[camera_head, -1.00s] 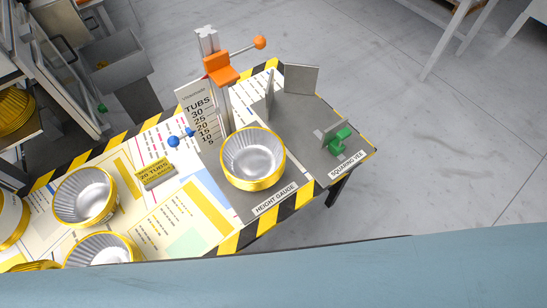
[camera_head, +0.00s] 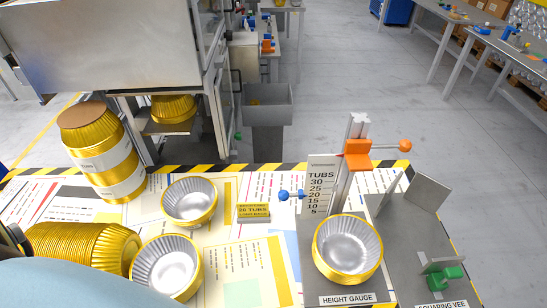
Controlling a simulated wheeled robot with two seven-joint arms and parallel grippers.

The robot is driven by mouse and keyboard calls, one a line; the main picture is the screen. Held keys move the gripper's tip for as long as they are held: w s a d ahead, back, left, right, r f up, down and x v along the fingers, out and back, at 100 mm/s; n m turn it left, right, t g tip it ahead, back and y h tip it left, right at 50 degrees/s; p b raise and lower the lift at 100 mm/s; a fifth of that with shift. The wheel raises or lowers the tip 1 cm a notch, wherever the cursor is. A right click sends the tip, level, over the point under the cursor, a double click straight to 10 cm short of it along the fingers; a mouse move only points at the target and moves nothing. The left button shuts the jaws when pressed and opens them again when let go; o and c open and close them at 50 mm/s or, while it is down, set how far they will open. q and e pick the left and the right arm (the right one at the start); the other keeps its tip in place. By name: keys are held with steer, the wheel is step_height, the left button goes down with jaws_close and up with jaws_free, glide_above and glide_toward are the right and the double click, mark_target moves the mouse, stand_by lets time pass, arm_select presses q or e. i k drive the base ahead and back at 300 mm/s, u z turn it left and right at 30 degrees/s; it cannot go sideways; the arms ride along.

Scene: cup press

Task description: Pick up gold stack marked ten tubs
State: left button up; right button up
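Several gold tub stacks show on the work table (camera_head: 245,280). One gold stack (camera_head: 347,252) with a silver inside stands upright on the height gauge base. Two more gold stacks stand open end up, one behind (camera_head: 190,202) and one in front (camera_head: 167,267). A long gold stack (camera_head: 80,243) lies on its side at the left. A tall gold stack with white bands (camera_head: 103,153) stands at the back left; its print is too small to read. I cannot read a ten-tubs mark on any stack. Neither gripper is in view.
A yellow sign reading 20 TUBS (camera_head: 253,211) stands mid-table. The height gauge post (camera_head: 350,165), with an orange slider, rises behind the right stack. The squaring vee (camera_head: 440,275) with its green clamp is at the right. A machine (camera_head: 150,50) stands behind the table. A grey bin (camera_head: 267,115) stands behind it.

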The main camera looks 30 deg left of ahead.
mark_target(170, 264)
steer(key=z, duration=0.15)
steer(key=k, duration=0.15)
steer(key=u, duration=2.15)
steer(key=k, duration=1)
steer(key=u, duration=0.05)
steer(key=i, duration=0.45)
steer(key=u, duration=0.6)
